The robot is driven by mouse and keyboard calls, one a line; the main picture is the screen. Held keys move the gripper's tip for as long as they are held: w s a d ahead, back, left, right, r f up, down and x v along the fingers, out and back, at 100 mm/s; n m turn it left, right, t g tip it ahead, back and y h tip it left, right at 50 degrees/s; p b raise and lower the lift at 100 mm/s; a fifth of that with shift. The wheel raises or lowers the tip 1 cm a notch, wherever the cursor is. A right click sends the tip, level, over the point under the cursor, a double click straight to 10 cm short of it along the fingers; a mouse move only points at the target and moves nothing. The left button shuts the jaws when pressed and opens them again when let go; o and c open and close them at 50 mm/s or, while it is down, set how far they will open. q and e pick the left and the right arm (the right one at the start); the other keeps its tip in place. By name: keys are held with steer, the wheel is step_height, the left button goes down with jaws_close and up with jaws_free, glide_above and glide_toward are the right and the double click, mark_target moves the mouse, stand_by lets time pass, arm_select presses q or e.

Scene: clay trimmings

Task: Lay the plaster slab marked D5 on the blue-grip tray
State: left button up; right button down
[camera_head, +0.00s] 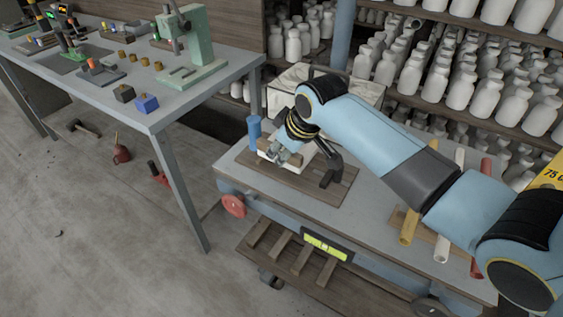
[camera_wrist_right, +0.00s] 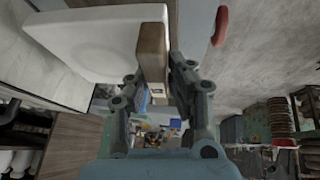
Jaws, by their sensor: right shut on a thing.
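A white slab (camera_head: 268,149) is under my right gripper (camera_head: 283,157), over the left part of a wooden tray (camera_head: 340,190) on the cart. In the right wrist view the gripper (camera_wrist_right: 160,85) is shut on a brown wooden strip (camera_wrist_right: 153,55) along the edge of the white slab (camera_wrist_right: 95,35). No D5 mark is readable. An upright blue grip (camera_head: 254,133) stands at the tray's left end. A black curved piece rises at the right, partly behind my wrist. I cannot tell whether the slab touches the tray. My left gripper is not in view.
Yellow (camera_head: 410,226), white (camera_head: 443,247) and red (camera_head: 477,262) rods stand or lie farther right on the cart. Shelves of white bottles (camera_head: 465,85) line the back. A grey workbench (camera_head: 150,105) is at left. The cart top (camera_head: 375,225) between tray and rods is bare.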

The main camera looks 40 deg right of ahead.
steer(key=shift+f, duration=1.95)
steer(key=c, duration=1.2)
jaws_free()
steer(key=shift+f, duration=0.1)
steer(key=p+v, duration=0.1)
steer(key=v, duration=1.1)
